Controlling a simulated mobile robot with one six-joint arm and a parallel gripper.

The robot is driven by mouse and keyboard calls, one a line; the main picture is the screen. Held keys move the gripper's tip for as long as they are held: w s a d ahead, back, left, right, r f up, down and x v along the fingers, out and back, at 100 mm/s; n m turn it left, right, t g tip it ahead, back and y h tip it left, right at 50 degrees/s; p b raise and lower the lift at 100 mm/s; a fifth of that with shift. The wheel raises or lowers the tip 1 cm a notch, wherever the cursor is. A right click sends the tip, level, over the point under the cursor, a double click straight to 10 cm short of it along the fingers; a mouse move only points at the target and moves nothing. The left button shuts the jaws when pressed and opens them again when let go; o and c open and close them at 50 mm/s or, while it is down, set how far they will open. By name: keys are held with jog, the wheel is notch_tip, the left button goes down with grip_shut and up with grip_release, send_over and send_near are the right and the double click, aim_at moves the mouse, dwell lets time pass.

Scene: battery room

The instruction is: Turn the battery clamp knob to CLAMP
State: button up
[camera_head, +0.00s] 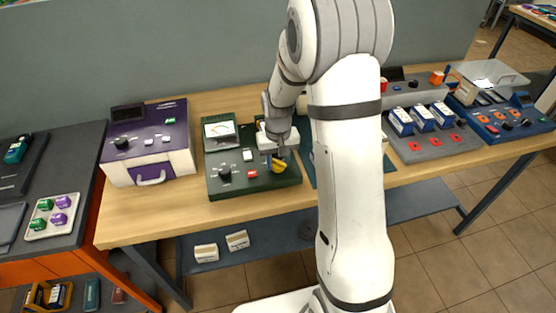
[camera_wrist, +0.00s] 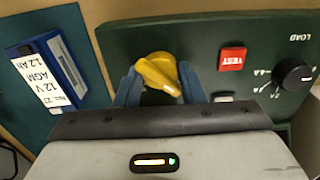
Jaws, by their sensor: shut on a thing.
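A yellow knob (camera_wrist: 158,72) sits on a dark green tester panel (camera_wrist: 130,40); I take it as the battery clamp knob. In the head view the knob (camera_head: 279,166) is at the right of the green tester (camera_head: 245,186). My gripper (camera_wrist: 160,88) points down at the panel, its two blue-grey fingers on either side of the knob and shut on it. In the head view my gripper (camera_head: 277,157) is right at the knob, partly covering it. The knob's pointed end aims to the lower right in the wrist view. No CLAMP marking is readable.
The tester also has a red TEST button (camera_wrist: 232,59) and a black LOAD knob (camera_wrist: 294,74). A blue 12 V AGM battery (camera_wrist: 67,72) lies beside it in the wrist view. A purple-topped unit (camera_head: 150,138) stands left. A grey panel with batteries (camera_head: 437,140) stands right.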

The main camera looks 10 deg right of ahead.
jog(key=shift+m, duration=0.3)
jog(key=m+b, duration=0.2)
jog(key=m, duration=0.1)
jog(key=shift+f, duration=0.1)
jog(key=m+b, duration=0.1)
jog(key=m, duration=0.4)
jog(key=shift+b, duration=0.3)
jog(key=m+b, duration=0.1)
jog(key=m, duration=0.3)
jog(key=shift+m, duration=0.3)
jog(key=m+b, duration=0.1)
jog(key=m, duration=0.3)
jog(key=shift+m, duration=0.3)
jog(key=o, duration=1)
